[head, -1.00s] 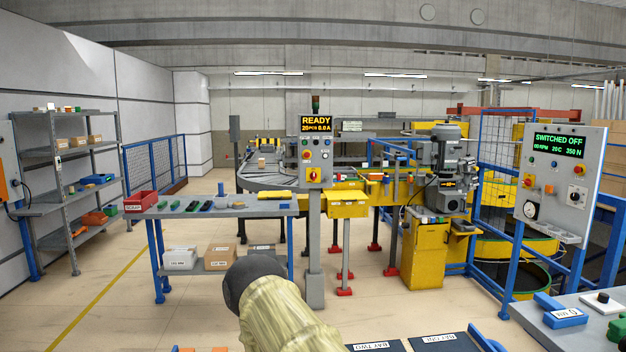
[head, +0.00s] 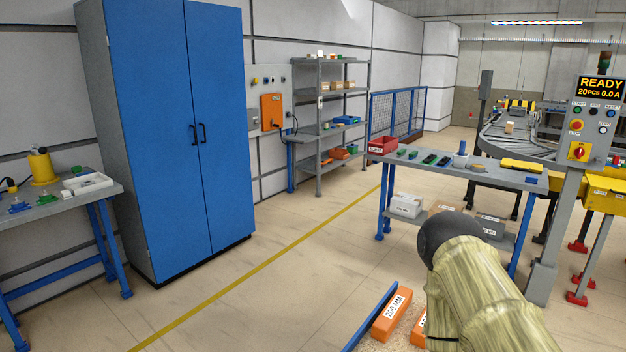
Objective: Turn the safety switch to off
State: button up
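An orange switch box (head: 271,112) with a dark handle is on a grey wall panel (head: 285,75), right of the blue cabinet. A red rotary switch on a yellow plate (head: 579,152) is on the grey control post (head: 566,200) at the right. The frame does not show which of these is called the safety switch, and the labels and handle positions are too small to read surely. The post's display (head: 600,88) reads READY, 20 PCS, 0.0 A. Part of my arm, in a pale sleeve with a dark rounded end, shows at the lower right; my gripper is not in view.
A tall blue cabinet (head: 180,130) stands at the left, beside a workbench (head: 70,200). A blue-legged table (head: 460,172) with small parts and a red bin (head: 383,146) is right of centre. Shelves (head: 340,72) stand behind. The floor (head: 290,290) between is open.

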aim_at(579, 153)
jog(key=u, duration=0.85)
jog(key=i, duration=3.3)
jog(key=z, duration=2.7)
jog(key=i, duration=3.5)
jog(key=z, duration=0.55)
